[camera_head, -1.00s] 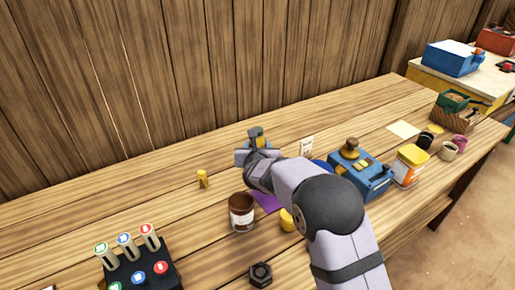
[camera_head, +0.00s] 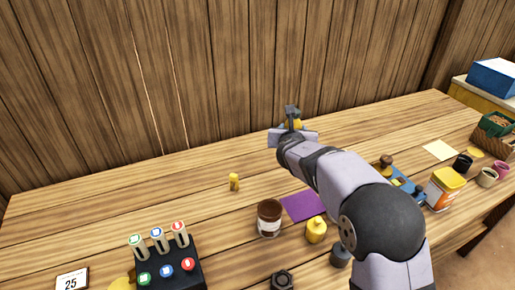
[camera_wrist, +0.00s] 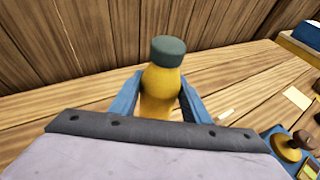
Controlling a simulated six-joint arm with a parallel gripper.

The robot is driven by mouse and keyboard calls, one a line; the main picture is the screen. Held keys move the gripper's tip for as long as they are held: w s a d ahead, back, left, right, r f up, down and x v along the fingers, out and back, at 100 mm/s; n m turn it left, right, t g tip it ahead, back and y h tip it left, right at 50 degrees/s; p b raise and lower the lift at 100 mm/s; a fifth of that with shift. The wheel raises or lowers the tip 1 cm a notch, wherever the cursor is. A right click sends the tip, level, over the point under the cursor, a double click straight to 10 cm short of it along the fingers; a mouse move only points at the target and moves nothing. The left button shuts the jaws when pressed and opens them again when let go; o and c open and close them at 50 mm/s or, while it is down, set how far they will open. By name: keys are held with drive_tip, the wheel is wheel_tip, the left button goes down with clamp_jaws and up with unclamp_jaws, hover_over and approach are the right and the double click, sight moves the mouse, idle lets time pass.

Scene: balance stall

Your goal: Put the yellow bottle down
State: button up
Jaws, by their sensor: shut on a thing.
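The yellow bottle (camera_wrist: 160,95) with a dark green cap is between the two blue fingers of my gripper (camera_wrist: 160,88), which is shut on it. In the wrist view it looks roughly upright. In the head view my gripper (camera_head: 292,128) is toward the back of the table, near the plank wall, and mostly hides the bottle; only a bit of yellow and the dark cap (camera_head: 292,111) show. I cannot tell whether the bottle's base touches the table.
A purple mat (camera_head: 301,207), a brown jar (camera_head: 269,218) and a yellow container (camera_head: 316,231) are in front of my gripper. A small yellow piece (camera_head: 234,182) stands left. A button panel (camera_head: 170,268) is front left. The back left of the table (camera_head: 100,195) is clear.

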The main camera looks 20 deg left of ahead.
drive_tip(key=shift+r, duration=0.15)
drive_tip(key=shift+r, duration=2.5)
drive_tip(key=s+a+n+g+y, duration=0.2)
drive_tip(key=s+a+n+y, duration=0.3)
drive_tip(key=a, duration=0.4)
drive_tip(key=s+a+n+g+y, duration=0.2)
drive_tip(key=s+a, duration=0.5)
drive_tip(key=a, duration=0.3)
drive_tip(key=s+a+n+g+y, duration=0.25)
drive_tip(key=s+a, duration=0.25)
drive_tip(key=s, duration=0.3)
drive_tip(key=s+a+n+g+y, duration=0.1)
drive_tip(key=s+a+n+g, duration=0.35)
drive_tip(key=s, duration=0.45)
drive_tip(key=shift+m, duration=0.3)
drive_tip(key=shift+w+f+b, duration=0.2)
drive_tip(key=shift+f+b, duration=0.2)
drive_tip(key=shift+f, duration=3.35)
drive_tip(key=shift+w+f+b, duration=0.15)
drive_tip(key=shift+f+b, duration=0.25)
drive_tip(key=shift+f, duration=3.3)
drive_tip(key=shift+f, duration=0.15)
drive_tip(key=o, duration=1.3)
drive_tip(key=shift+d, duration=0.1)
drive_tip(key=shift+c, duration=0.2)
